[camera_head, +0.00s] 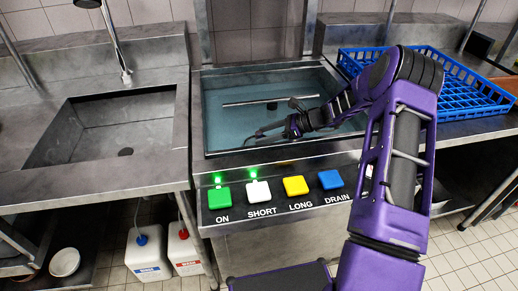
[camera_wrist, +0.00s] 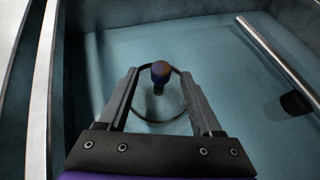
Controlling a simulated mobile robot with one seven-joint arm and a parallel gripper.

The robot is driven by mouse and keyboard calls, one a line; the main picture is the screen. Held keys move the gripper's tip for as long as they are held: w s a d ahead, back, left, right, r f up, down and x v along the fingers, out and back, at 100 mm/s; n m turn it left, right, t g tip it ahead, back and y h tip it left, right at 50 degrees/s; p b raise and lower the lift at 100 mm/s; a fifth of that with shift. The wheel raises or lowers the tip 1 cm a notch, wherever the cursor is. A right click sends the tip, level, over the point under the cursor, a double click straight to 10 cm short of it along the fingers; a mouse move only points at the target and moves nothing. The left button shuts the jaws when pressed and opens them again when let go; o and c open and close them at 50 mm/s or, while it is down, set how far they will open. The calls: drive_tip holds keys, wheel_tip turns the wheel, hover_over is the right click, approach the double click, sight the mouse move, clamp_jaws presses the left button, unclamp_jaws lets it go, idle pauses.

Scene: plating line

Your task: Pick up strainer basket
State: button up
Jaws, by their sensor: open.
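The strainer basket (camera_wrist: 158,90) shows in the wrist view as a round thin rim with a dark upright knob at its middle, low in the teal basin. Its knob has a purple and brownish top. My gripper (camera_wrist: 159,73) is open, with one finger on each side of the knob and a gap on both sides. I cannot tell how far above the basket the fingertips are. In the head view my gripper (camera_head: 268,130) reaches into the basin from the right, and the basket is not clearly visible there.
The basin (camera_head: 202,108) has steel walls close to my gripper. A metal bar (camera_head: 268,101) crosses it, with a dark piece (camera_wrist: 298,103) beneath. Buttons (camera_head: 295,186) line the front. A blue rack (camera_head: 470,95) stands right; an empty sink (camera_head: 112,125) is left.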

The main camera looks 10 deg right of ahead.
sight(251, 138)
drive_tip(key=x, duration=0.5)
drive_tip(key=shift+w+a, duration=0.1)
drive_tip(key=shift+a, duration=0.25)
drive_tip(key=shift+r, duration=0.1)
clamp_jaws()
